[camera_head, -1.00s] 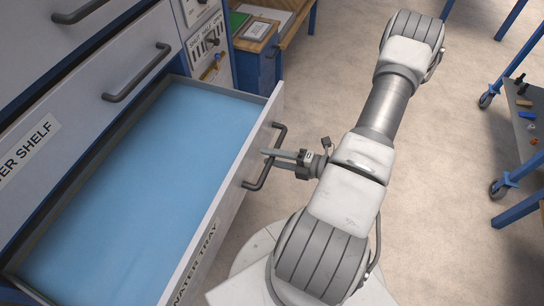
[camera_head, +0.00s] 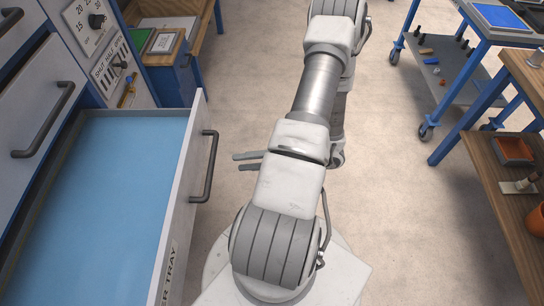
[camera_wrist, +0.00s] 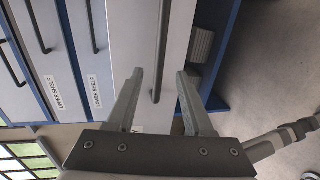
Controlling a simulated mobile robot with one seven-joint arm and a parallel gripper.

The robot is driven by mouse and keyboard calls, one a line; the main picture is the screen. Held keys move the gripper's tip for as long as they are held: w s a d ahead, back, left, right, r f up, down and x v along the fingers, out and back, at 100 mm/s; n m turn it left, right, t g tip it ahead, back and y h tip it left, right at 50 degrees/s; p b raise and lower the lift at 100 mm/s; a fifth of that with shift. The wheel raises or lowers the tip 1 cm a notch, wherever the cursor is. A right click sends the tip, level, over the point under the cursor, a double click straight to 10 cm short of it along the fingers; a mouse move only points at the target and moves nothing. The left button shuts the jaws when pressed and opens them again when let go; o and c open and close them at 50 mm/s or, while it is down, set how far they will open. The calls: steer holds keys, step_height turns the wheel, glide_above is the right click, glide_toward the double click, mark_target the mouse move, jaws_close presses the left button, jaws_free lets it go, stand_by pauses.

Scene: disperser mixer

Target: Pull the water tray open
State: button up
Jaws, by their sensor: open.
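The water tray (camera_head: 172,262) is a grey drawer pulled well out from the blue and grey cabinet, with a light blue inside. Its dark bar handle (camera_head: 210,165) is on the front face. My gripper (camera_head: 236,162) is open and empty, to the right of the handle with a gap between them. In the wrist view my gripper (camera_wrist: 160,76) points at the tray front, and the handle (camera_wrist: 161,45) shows beyond the fingertips, lined up between them. Part of the gripper is hidden behind my arm in the head view.
Another drawer handle (camera_head: 45,120) is on the closed front at left. A control panel with a dial (camera_head: 97,20) is beyond the tray. A wheeled blue cart (camera_head: 440,75) and a wooden bench (camera_head: 510,195) stand at right. Floor between is clear.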

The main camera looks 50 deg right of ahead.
steer(key=v, duration=0.7)
steer(key=shift+s, duration=0.2)
steer(key=shift+d, duration=0.2)
